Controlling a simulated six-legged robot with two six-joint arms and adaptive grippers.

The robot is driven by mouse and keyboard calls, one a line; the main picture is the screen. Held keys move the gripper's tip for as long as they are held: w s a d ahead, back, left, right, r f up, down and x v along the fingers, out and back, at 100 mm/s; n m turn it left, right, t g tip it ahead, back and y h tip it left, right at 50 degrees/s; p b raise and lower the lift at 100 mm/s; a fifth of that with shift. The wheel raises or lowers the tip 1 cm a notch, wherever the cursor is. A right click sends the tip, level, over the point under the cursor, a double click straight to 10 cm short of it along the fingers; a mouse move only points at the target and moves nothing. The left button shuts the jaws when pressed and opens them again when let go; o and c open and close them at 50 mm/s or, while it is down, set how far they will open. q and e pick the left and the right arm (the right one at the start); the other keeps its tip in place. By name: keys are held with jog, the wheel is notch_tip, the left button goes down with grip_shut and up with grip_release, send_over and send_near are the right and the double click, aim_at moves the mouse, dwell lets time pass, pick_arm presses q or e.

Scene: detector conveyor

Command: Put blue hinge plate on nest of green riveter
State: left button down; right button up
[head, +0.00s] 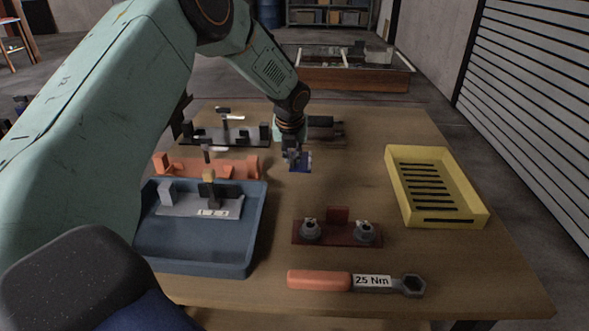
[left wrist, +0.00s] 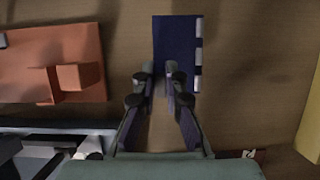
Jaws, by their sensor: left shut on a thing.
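The blue hinge plate (head: 303,165) is in the jaws of my left gripper (head: 292,158), above the middle of the table in the head view. In the left wrist view the blue hinge plate (left wrist: 175,38) extends past the fingertips, with pale segments along its right edge. My left gripper (left wrist: 160,80) is shut on its near end. I cannot make out a green riveter or its nest; a dark device (head: 325,127) behind the gripper is partly hidden and its colour is unclear. My right gripper is not in view.
An orange fixture (head: 180,168), a black fixture (head: 200,138) and a blue tray (head: 200,250) holding a grey fixture stand left. A dark red plate (head: 337,238) with two round parts and a torque wrench (head: 320,281) lie in front. A yellow slotted tray (head: 475,216) is right.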

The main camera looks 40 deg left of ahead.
aim_at(293, 167)
pick_arm(q)
jog(key=shift+d+f, duration=0.3)
jog(key=shift+f, duration=0.2)
jog(key=f, duration=0.3)
jog(key=shift+a+f+b, duration=0.1)
jog(key=shift+a+b, duration=0.2)
jog(key=shift+b, duration=0.1)
jog(key=shift+d, duration=0.15)
jog(key=shift+d, duration=0.1)
jog(key=c, duration=1.5)
grip_release()
jog(key=shift+f, duration=0.1)
jog(key=shift+o, duration=0.4)
